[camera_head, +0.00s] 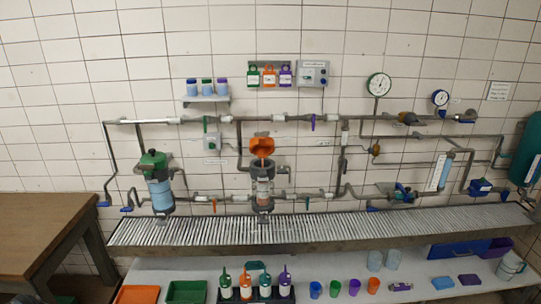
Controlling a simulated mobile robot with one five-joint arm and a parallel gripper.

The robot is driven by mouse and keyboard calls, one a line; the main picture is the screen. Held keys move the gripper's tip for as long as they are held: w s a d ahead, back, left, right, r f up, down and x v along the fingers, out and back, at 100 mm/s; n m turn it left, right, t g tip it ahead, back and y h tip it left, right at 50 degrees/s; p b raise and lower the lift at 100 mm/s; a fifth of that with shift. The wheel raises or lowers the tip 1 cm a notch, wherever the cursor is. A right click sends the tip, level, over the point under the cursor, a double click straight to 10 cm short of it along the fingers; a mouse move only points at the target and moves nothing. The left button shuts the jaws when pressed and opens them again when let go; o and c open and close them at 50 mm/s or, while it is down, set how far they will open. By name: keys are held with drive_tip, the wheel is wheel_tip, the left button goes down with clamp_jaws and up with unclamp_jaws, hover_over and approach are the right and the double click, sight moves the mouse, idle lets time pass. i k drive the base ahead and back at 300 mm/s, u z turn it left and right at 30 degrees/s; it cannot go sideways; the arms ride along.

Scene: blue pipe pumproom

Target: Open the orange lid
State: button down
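The orange lid (262,146) is at the middle of the pipework, on top of an upright strainer housing (263,186) with a clear middle section. The lid looks tilted up, its broad face toward me, with its lower edge near the grey rim of the housing. The picture is too small to show the hinge or any catch. My gripper is not in view, and nothing is seen touching the lid.
A similar housing with a green lid (152,160) stands to the left. Pipes with small coloured valve handles run on both sides. A slatted grating (330,226) lies below. Bottles (285,283) and cups (335,288) stand on the lower shelf. A wooden table (40,225) is at left.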

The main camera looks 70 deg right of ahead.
sight(261, 147)
drive_tip(key=z, duration=0.2)
drive_tip(key=i, duration=0.85)
drive_tip(key=u, duration=0.1)
